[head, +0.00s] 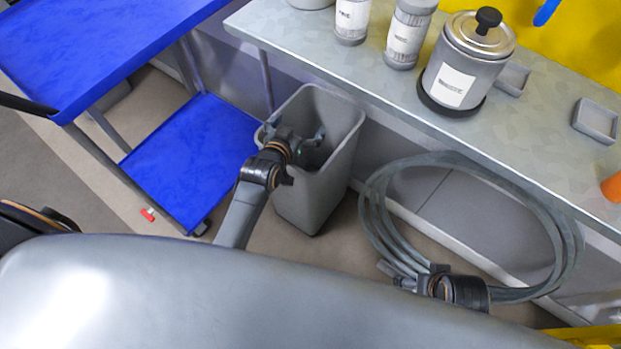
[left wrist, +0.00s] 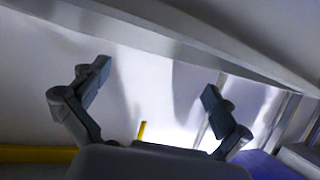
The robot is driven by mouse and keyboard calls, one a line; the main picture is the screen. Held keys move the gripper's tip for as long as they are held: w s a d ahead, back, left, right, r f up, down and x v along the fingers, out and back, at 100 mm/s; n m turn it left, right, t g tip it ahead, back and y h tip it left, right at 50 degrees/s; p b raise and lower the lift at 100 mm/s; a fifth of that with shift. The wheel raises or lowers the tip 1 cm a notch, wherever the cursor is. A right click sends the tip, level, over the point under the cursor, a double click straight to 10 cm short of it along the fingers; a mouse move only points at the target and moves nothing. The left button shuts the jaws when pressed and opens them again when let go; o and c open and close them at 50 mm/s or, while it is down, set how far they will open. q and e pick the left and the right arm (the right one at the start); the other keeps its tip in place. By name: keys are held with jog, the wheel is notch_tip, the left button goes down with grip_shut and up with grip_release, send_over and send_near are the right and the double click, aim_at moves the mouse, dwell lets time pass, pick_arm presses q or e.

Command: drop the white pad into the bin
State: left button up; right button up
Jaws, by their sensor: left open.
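The bin (head: 315,195) is a tall grey open-topped container standing on the floor beside the bench. My left gripper (head: 308,142) is at the mouth of the bin, within its rim as seen from the head. In the left wrist view its two fingers (left wrist: 156,84) are spread wide with nothing between them. I cannot see the white pad in either view, and most of the bin's inside is hidden. My right gripper (head: 398,277) is low in front of the bench by a coiled hose; its fingers are too small to read.
A grey bench (head: 390,85) carries a lidded metal pot (head: 467,60), labelled jars (head: 408,35) and small trays (head: 596,120). A coiled grey hose (head: 375,205) hangs below its front edge. A blue two-level cart (head: 185,160) stands left of the bin.

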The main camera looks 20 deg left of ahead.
pick_arm(q)
jog(key=d+v, duration=0.1)
jog(key=v, duration=0.9)
jog(key=shift+s+a, duration=0.3)
jog(key=shift+a, duration=0.25)
